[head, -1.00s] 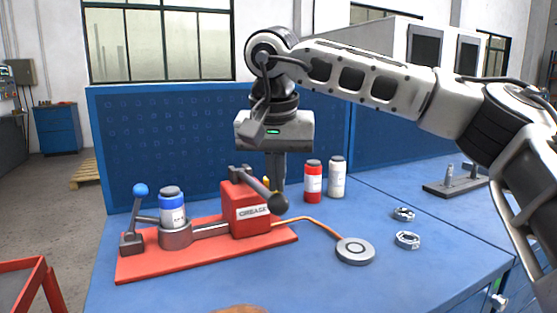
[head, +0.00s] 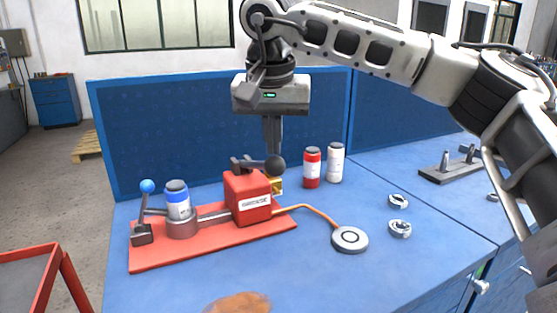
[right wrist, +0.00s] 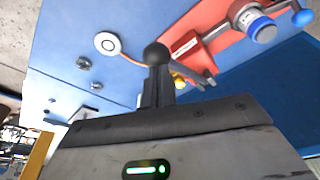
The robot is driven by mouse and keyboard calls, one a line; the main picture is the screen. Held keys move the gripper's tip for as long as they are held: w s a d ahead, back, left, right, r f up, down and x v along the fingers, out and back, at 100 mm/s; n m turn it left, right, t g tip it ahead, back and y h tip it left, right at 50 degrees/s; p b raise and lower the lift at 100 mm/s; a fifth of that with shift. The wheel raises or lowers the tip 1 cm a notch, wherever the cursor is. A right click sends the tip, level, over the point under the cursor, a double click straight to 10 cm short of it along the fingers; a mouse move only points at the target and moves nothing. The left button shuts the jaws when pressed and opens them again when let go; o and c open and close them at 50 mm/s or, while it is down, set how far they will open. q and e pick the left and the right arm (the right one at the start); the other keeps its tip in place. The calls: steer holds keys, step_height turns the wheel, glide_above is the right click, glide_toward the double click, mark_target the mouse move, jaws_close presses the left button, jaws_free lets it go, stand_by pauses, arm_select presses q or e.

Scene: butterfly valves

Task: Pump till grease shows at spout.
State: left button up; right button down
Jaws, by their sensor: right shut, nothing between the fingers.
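The red grease pump box (head: 246,198) stands on a red base plate (head: 150,262) on the blue bench. Its dark lever (head: 247,162) lies near level across the top and ends in a black ball (head: 274,165). My right gripper (head: 273,150) is shut and empty, pointing down at the ball, which covers its tips. In the right wrist view the ball (right wrist: 156,55) shows at the fingertips; I cannot tell whether they touch. An orange hose (head: 318,212) runs from the box to a round grey disc (head: 349,240). I see no grease clearly. My left gripper is out of view.
A blue-and-white can (head: 177,202) sits in a holder beside a blue-knobbed lever (head: 147,186). A yellow part (head: 277,186) is behind the box. Red (head: 312,168) and white (head: 335,163) bottles stand right of it.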

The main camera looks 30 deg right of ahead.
mark_target(276, 166)
steer(key=shift+f, duration=0.15)
